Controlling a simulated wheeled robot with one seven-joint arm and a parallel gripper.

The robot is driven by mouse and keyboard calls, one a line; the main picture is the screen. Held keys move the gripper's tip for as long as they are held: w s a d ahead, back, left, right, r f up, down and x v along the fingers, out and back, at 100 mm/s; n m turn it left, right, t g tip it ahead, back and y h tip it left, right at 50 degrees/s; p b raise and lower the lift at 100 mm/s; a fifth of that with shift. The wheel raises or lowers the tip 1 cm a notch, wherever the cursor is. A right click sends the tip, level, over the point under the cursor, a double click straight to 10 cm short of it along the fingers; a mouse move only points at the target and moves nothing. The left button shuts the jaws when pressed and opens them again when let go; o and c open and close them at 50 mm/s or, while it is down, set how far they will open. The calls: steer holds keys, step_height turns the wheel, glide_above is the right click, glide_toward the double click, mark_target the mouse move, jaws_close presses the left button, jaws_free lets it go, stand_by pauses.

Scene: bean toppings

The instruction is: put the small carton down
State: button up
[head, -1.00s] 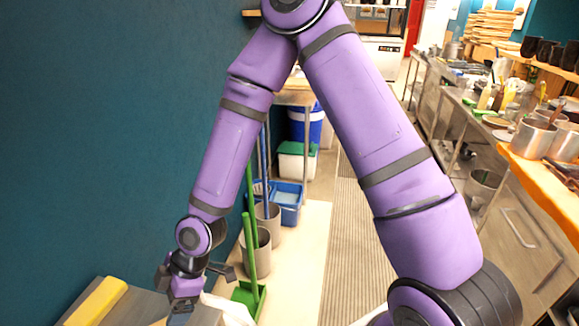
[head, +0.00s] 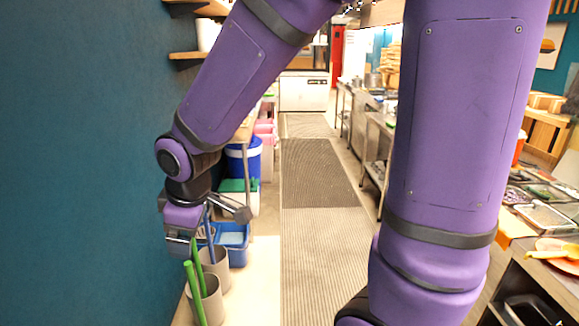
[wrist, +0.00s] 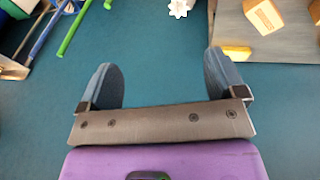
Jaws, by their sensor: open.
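My gripper (head: 208,232) is in the left part of the head view, in front of the teal wall. In the wrist view its two fingers (wrist: 166,82) are spread wide with nothing between them. A small tan block-like carton (wrist: 265,16) rests on a grey metal surface (wrist: 290,42) at the top right of the wrist view, apart from the fingers. I cannot tell for sure that it is the task's small carton. A yellow block (wrist: 237,52) lies near that surface's edge. Neither block shows in the head view.
Green and blue handles (head: 196,285) and grey bins (head: 205,300) stand below my gripper. A blue tub (head: 232,240) is behind them. A striped floor mat (head: 318,240) runs down the clear aisle. A counter with food trays (head: 540,215) is at the right.

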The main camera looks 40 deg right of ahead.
steer(key=s+d+r+m+t, duration=0.1)
steer(key=s+d+r+m, duration=0.8)
steer(key=s+r, duration=0.5)
steer(key=shift+s+d+r+m+t, duration=0.15)
steer(key=shift+s+d+m+t, duration=0.2)
steer(key=shift+s+d, duration=0.75)
steer(key=shift+w+d, duration=0.25)
steer(key=shift+w, duration=0.05)
